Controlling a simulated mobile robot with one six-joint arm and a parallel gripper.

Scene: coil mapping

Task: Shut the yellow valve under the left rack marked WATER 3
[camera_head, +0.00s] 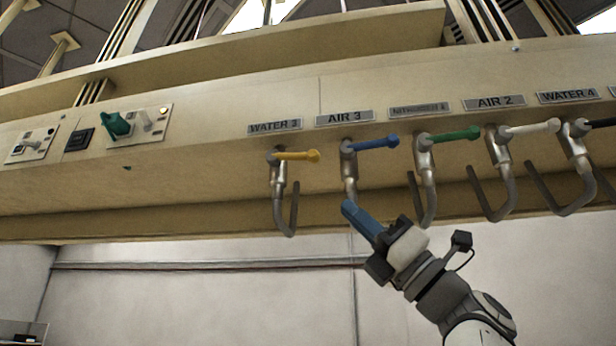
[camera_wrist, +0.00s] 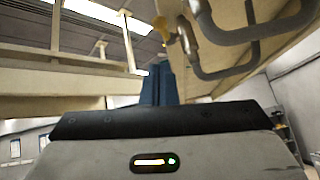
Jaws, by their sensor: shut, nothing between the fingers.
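The yellow valve handle (camera_head: 297,155) sits under the rack's beam, below the label WATER 3 (camera_head: 275,126), on a silver tap with a bent outlet pipe. The handle points right, across the pipe and roughly level. In the wrist view a yellow knob (camera_wrist: 161,27) shows at the top, next to curved pipes. My gripper (camera_head: 349,208) has blue fingers, shut and empty. It is below and to the right of the yellow valve, near the lower pipe of the AIR 3 tap, and apart from the yellow handle. The fingers also show in the wrist view (camera_wrist: 158,84).
The blue AIR 3 handle (camera_head: 377,143) is close on the right of the yellow one. Green (camera_head: 455,134), white (camera_head: 532,128) and black (camera_head: 600,124) handles follow, with bent pipes hanging below. A panel with a green plug (camera_head: 115,124) is on the left.

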